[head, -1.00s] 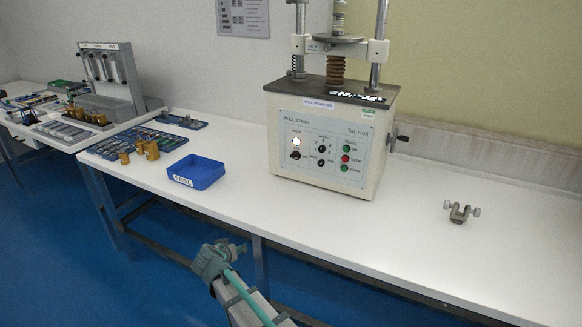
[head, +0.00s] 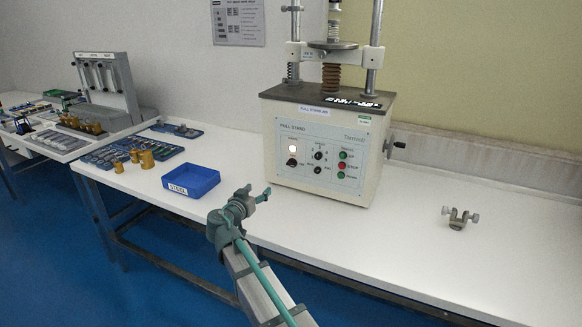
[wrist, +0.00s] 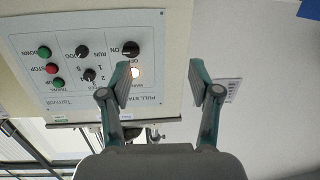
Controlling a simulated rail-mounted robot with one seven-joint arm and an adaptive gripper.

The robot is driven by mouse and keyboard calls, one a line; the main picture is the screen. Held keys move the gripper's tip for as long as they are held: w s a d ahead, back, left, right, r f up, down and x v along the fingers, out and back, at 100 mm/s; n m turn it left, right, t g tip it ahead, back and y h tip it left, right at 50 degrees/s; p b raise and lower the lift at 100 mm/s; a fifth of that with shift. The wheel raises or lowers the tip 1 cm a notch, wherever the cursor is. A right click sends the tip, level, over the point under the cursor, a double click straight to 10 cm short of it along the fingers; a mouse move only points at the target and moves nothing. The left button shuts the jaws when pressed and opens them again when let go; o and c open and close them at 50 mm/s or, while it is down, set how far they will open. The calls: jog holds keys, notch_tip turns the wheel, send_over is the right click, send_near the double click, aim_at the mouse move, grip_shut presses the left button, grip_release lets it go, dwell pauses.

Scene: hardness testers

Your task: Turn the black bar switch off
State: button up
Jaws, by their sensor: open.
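The pull stand's control panel (head: 330,150) faces me, and it shows upside down in the wrist view (wrist: 60,25). The black switch (head: 292,162) is at the panel's lower left, under a lit white lamp (head: 293,149). In the wrist view the black switch (wrist: 131,49) sits by the ON and OFF lettering; its exact angle is hard to tell. My gripper (head: 257,193) is open and empty, in front of the panel's lower left and apart from it. In the wrist view, one finger of my gripper (wrist: 160,80) partly covers the lamp just below the switch.
Two other black knobs (head: 318,155) and green and red buttons (head: 341,166) are to the switch's right. A blue bin (head: 191,182) stands left of the machine. A small metal clamp (head: 459,217) lies far right. The white table (head: 390,240) is clear in front.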

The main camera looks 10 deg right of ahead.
jog(key=m+h, duration=0.2)
send_near(290, 164)
jog(key=p+x, duration=0.1)
jog(key=x, duration=0.7)
jog(key=shift+w+d, duration=0.2)
jog(key=shift+d, duration=0.05)
jog(key=c, duration=1.2)
